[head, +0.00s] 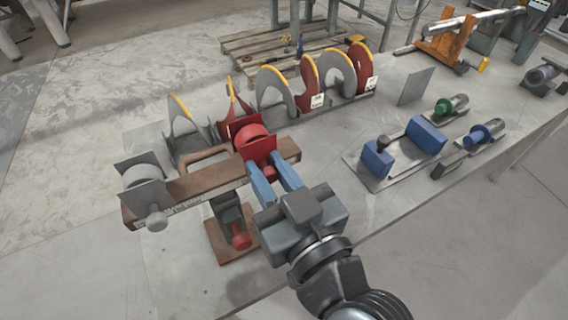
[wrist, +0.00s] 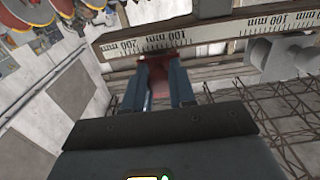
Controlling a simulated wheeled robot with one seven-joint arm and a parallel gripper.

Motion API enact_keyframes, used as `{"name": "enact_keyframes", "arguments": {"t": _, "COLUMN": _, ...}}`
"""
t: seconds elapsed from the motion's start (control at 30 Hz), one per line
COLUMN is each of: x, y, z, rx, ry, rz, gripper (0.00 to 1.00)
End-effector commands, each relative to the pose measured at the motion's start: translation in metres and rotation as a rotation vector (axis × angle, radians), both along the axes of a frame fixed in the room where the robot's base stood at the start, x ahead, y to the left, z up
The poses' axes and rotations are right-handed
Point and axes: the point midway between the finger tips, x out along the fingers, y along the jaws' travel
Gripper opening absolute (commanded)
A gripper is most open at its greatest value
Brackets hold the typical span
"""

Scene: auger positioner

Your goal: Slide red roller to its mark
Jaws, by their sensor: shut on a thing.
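The red roller (head: 252,134) sits in a red carriage on a brown rail (head: 195,184), right of the rail's middle. My gripper (head: 268,168) reaches it from the front, its two blue fingers shut on the lower red part of the roller's carriage. In the wrist view the fingers (wrist: 160,78) close around this red part (wrist: 160,66), just below the rail's millimetre scale (wrist: 165,40), near the 200 mm figure. A grey roller (head: 146,183) sits at the rail's left end. I cannot make out the mark for the red roller.
A red and grey auger (head: 310,84) with yellow edges stands behind the rail. Blue blocks on a plate (head: 388,178) and motor-like parts (head: 482,136) lie to the right. A red knob (head: 240,236) is on the stand below the rail. The table's front edge is clear.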

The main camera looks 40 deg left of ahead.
Motion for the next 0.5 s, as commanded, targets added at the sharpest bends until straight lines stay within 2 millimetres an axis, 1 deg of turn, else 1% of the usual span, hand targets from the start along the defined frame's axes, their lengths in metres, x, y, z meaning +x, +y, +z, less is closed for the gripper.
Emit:
{"name": "enact_keyframes", "arguments": {"t": 0.03, "x": -0.0092, "y": 0.0041, "z": -0.0002, "rx": 0.002, "ry": 0.001, "rz": 0.007, "gripper": 0.0}}
{"name": "enact_keyframes", "arguments": {"t": 0.07, "x": -0.0114, "y": 0.0047, "z": 0.0001, "rx": 0.001, "ry": 0.001, "rz": 0.005, "gripper": 0.0}}
{"name": "enact_keyframes", "arguments": {"t": 0.3, "x": -0.0117, "y": 0.0048, "z": 0.0009, "rx": 0.002, "ry": 0.0, "rz": 0.003, "gripper": 0.0}}
{"name": "enact_keyframes", "arguments": {"t": 0.33, "x": -0.0116, "y": 0.0047, "z": 0.0009, "rx": 0.002, "ry": 0.0, "rz": 0.003, "gripper": 0.26}}
{"name": "enact_keyframes", "arguments": {"t": 0.5, "x": -0.0113, "y": 0.0046, "z": 0.0007, "rx": 0.001, "ry": 0.0, "rz": 0.002, "gripper": 0.42}}
